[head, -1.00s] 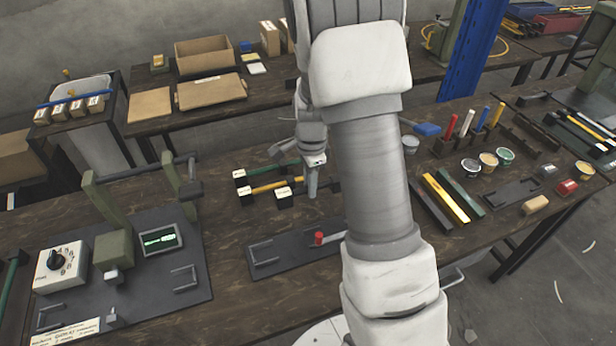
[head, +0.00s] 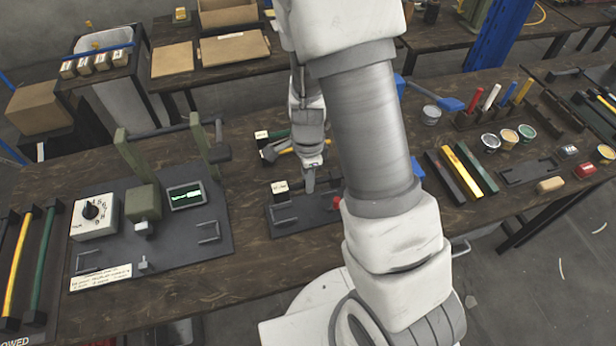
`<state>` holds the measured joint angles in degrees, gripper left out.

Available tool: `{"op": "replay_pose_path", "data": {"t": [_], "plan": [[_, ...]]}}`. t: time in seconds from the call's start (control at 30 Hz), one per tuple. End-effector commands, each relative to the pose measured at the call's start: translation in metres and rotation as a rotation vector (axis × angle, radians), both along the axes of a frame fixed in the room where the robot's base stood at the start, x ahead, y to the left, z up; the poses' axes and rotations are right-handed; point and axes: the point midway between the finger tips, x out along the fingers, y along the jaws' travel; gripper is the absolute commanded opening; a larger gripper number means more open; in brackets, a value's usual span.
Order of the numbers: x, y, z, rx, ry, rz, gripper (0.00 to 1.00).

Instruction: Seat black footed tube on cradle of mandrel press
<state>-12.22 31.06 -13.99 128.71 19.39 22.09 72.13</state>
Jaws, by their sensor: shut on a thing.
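My gripper (head: 308,180) points down over the middle of the workbench. It is shut on the black footed tube; one black foot with a white label (head: 280,190) shows left of the fingers. The rest of the tube is mostly hidden by my gripper and arm. The tube appears above the small dark plate with a red knob; the exact gap is unclear. The press at left has a green frame (head: 143,202), a rod across its top, a dial box (head: 94,215) and a lit display (head: 186,195). Bracket-like handles (head: 208,232) stand on its base plate (head: 180,255).
Green and yellow footed tubes (head: 290,146) lie behind my gripper. The small dark plate (head: 290,225) is in front. Bars (head: 460,172), tins (head: 508,138) and coloured sticks (head: 500,115) are at right. Bare wood shows between press and plate.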

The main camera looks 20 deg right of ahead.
Motion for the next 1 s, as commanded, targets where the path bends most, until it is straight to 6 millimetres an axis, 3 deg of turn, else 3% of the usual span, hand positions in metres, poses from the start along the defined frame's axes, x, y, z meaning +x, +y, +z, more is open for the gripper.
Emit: {"op": "replay_pose_path", "data": {"t": [0.7,1.0], "plan": [[0.0,0.0,-0.066,0.0,0.0,0.0,0.0],[0.0,0.0,-0.072,0.0,0.0,0.001,0.0]]}}
